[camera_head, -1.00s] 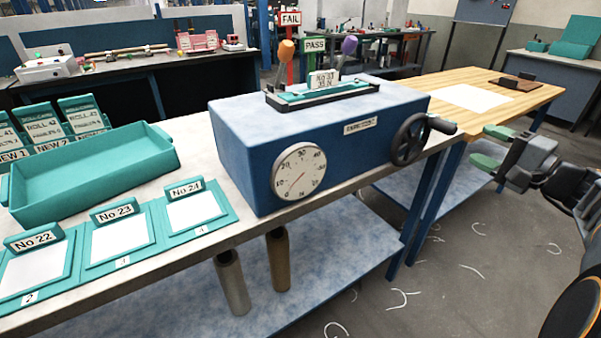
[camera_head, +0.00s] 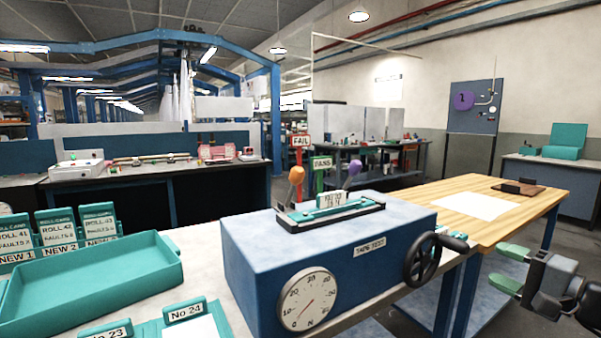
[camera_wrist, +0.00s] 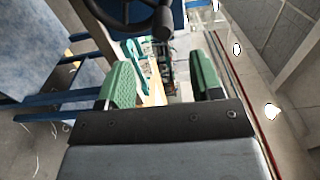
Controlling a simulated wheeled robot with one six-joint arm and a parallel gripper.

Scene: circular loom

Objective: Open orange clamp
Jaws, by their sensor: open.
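The orange clamp handle (camera_head: 297,174) stands up at the left end of the clamp bed (camera_head: 330,208) on top of the blue tape test machine (camera_head: 335,255). A purple handle (camera_head: 355,166) stands towards the other end. A tag stands on the bed between them; whether a tape lies under it is too small to tell. My gripper (camera_head: 508,267) is open and empty at the far right, apart from the machine and well away from the orange handle. The wrist view shows its two green fingers (camera_wrist: 163,84) spread apart; the orange handle is not in that view.
The machine carries a round dial (camera_head: 307,299) and a black handwheel (camera_head: 422,259) on its right, between my gripper and the clamp bed. FAIL (camera_head: 300,141) and PASS (camera_head: 322,163) signs stand behind. A teal tray (camera_head: 100,280) lies left. A wooden table (camera_head: 500,190) stands right.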

